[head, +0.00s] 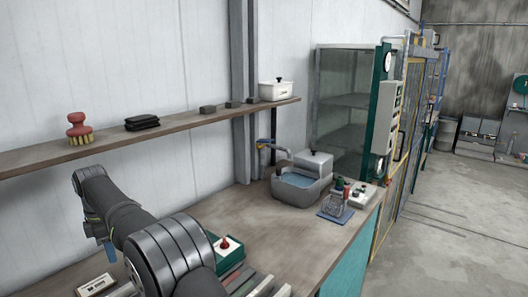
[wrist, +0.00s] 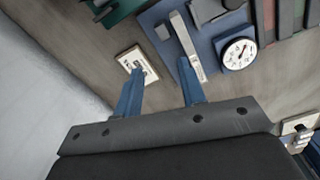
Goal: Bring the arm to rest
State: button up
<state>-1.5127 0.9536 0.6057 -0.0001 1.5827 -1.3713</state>
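My gripper (wrist: 161,67) shows in the wrist view as two blue fingers, spread apart with nothing held between them. It is above the workbench (wrist: 100,60), over a small cream plate with a dark fitting (wrist: 137,63) and a blue board with a metal strip (wrist: 188,47). The fingers look apart from these things, though the exact height is hard to tell. In the head view my arm crosses the lower left, over the workbench (head: 260,225); the gripper itself cannot be clearly made out there.
A round dial gauge (wrist: 238,52) lies right of the fingers. A grey basin (head: 300,185) with water stands farther back. A green box with a red knob (head: 226,246) is beside my arm.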

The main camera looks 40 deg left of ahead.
jog(key=w+m, duration=0.1)
jog(key=w, duration=0.1)
jog(key=w+m, duration=0.1)
jog(key=w, duration=0.2)
jog(key=w+m, duration=0.1)
jog(key=w, duration=0.2)
jog(key=shift+r, duration=0.4)
jog(key=w+d+m, duration=0.1)
jog(key=w+d, duration=0.4)
jog(key=d, duration=0.5)
jog(key=w+d+m, duration=0.1)
jog(key=w+d, duration=0.5)
jog(key=d, duration=0.5)
jog(key=shift+f, duration=0.2)
jog(key=o, duration=1.3)
jog(key=shift+o, duration=0.4)
jog(key=shift+s+r, duration=0.1)
jog(key=shift+r, duration=0.1)
jog(key=s+d+r+n+g+y, duration=0.15)
jog(key=s+r+n+y, duration=0.25)
jog(key=s+r+n, duration=0.7)
jog(key=s+a+f+m, duration=0.2)
jog(key=s+a+f, duration=0.1)
jog(key=f, duration=0.1)
jog(key=shift+a+f+m+g, duration=0.2)
jog(key=shift+a+m+g, duration=0.1)
jog(key=shift+a+g, duration=0.1)
